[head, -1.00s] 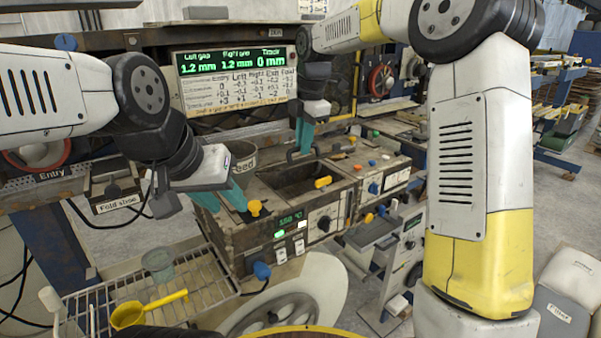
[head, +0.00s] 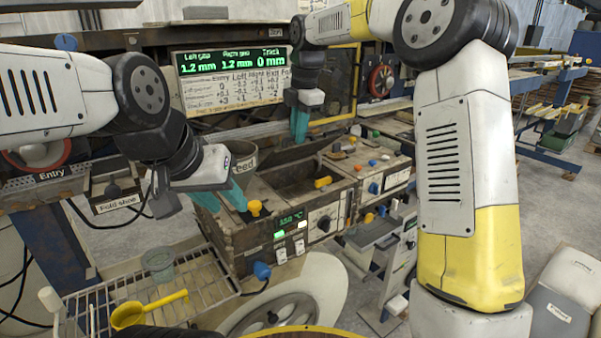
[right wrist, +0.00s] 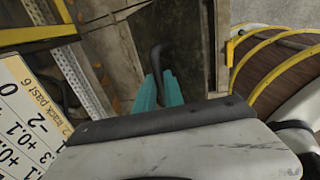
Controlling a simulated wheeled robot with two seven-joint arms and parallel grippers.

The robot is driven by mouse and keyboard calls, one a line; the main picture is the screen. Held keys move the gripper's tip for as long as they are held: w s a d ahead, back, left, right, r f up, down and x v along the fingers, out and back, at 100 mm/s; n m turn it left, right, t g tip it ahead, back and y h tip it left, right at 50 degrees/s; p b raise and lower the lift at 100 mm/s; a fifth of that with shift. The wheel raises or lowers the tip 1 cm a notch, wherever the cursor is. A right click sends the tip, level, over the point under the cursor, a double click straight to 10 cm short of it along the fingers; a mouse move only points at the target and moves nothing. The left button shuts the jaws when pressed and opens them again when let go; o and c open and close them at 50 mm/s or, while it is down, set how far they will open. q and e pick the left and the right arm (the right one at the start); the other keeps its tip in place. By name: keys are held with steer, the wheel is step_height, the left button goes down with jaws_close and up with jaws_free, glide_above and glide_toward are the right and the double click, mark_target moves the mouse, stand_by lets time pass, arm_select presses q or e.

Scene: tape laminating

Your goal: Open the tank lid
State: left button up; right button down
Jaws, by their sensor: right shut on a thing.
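The tank (head: 235,245) is a worn brown metal box in the middle of the head view, with a dark open well in its top. Its grey lid (head: 285,156) stands tilted up along the back edge of the well. My right gripper (head: 300,138) is above the lid at the back of the tank. In the right wrist view its teal fingers (right wrist: 156,88) are shut on the lid's black handle (right wrist: 160,58).
A grey pot marked "eed" (head: 243,160) stands behind my left gripper. The display board (head: 230,75) is behind the tank.

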steer(key=shift+a, duration=0.1)
steer(key=shift+w+a+r, duration=0.35)
steer(key=shift+w+r, duration=0.05)
steer(key=shift+w, duration=0.15)
steer(key=shift+w+a+r, duration=0.35)
steer(key=shift+w, duration=0.15)
steer(key=c, duration=1.5)
jaws_free()
steer(key=shift+r, duration=3.75)
steer(key=shift+d, duration=0.1)
